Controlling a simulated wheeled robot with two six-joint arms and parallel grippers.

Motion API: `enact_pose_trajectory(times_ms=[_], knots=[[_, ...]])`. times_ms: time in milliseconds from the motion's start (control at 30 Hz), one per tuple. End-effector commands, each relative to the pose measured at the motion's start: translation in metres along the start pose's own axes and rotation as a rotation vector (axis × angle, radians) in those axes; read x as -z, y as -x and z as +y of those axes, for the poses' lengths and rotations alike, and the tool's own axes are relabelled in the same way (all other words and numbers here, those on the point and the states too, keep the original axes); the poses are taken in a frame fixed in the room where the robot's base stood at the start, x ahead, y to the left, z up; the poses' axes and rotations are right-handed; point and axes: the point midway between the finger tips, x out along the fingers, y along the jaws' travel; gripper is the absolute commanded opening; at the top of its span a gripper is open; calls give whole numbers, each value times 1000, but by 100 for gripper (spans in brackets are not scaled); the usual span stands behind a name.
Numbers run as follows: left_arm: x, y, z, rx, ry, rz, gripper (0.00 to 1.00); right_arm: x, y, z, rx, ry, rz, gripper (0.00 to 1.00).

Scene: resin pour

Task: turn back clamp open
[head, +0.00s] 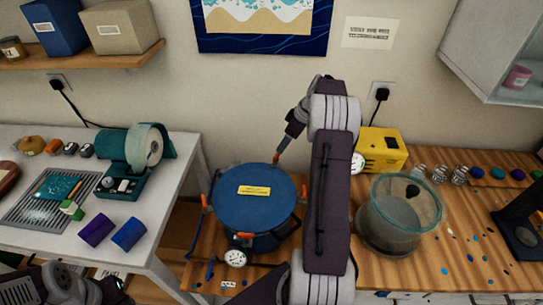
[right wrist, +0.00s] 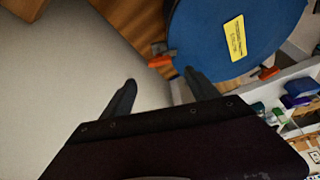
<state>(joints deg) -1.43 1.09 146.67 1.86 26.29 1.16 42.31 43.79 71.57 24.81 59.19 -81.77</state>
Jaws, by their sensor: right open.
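The pot's round blue lid (head: 252,197) has a yellow label and orange clamp handles around its rim. The back clamp (head: 276,158) is at the lid's far edge, just below my right gripper (head: 284,144). In the right wrist view, an orange clamp handle (right wrist: 160,61) lies just beyond the gap between the open fingers of my right gripper (right wrist: 160,88), apparently not between them. Another orange clamp (right wrist: 268,73) shows at the lid's (right wrist: 205,35) edge. My left gripper (head: 115,290) is low at the bottom left, away from the pot; its fingers are unclear.
My right arm passes just right of the pot. A gauge (head: 235,258) sits at the pot's front. A clear container (head: 400,218) and a yellow box (head: 380,150) stand to the right on the wooden bench. A white table (head: 165,225) with tools is at left.

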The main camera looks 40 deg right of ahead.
Motion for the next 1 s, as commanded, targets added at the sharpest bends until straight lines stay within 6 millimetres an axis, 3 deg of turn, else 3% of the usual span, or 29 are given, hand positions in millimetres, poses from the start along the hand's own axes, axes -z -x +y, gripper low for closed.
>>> enact_pose_trajectory(times_ms=[167,600,933,1000], knots=[[0,1,0,0,0,0,36,-1,-3,1,-2,-4,0,69],[1,14,0,0,0,0,36,-1,-81,1,-2,-4,-1,69],[1,14,0,0,0,0,36,-1,-89,1,-4,-3,-1,69],[1,14,0,0,0,0,36,-1,-89,1,-4,-3,-1,52]])
